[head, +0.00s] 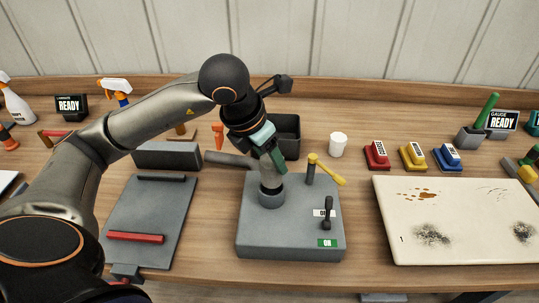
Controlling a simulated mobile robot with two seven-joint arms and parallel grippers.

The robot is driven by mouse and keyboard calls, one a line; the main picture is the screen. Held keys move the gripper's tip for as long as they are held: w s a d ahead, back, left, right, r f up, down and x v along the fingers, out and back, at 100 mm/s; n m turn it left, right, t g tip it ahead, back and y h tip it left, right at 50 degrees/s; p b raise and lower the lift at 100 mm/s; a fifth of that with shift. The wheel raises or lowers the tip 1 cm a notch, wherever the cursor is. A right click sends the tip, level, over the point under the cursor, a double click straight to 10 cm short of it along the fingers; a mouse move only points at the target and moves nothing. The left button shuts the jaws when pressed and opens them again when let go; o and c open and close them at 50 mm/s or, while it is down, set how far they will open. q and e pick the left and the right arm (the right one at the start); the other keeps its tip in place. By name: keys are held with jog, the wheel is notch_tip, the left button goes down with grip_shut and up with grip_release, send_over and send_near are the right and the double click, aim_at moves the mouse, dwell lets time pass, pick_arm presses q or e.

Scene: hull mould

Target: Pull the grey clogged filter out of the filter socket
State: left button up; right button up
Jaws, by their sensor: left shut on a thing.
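The grey clogged filter (270,179) stands upright at the dark round filter socket (271,198) on a grey block (272,234). Its lower end meets the socket ring; I cannot tell how deep it sits. My left gripper (273,161) comes down from above and is shut on the filter's upper part, hiding its top. A yellow-handled valve lever (328,169) stands on the block, right of the filter. A black switch lever (327,213) stands nearer, beside a white label and a green label (327,243). My right gripper is out of view.
A dark open bin (287,126) stands just behind the gripper. A white cup (338,145) and red (377,155), yellow and blue blocks stand behind right. A stained cream panel (460,250) lies right. A grey board (150,212) with a red bar lies left.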

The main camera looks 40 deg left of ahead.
pick_arm(q)
jog(key=shift+r, duration=0.15)
jog(key=shift+r+p, duration=0.95)
jog(key=shift+r, duration=0.45)
jog(key=shift+r, duration=0.1)
jog(key=shift+r, duration=1.4)
jog(key=shift+r, duration=0.1)
jog(key=shift+r, duration=1.4)
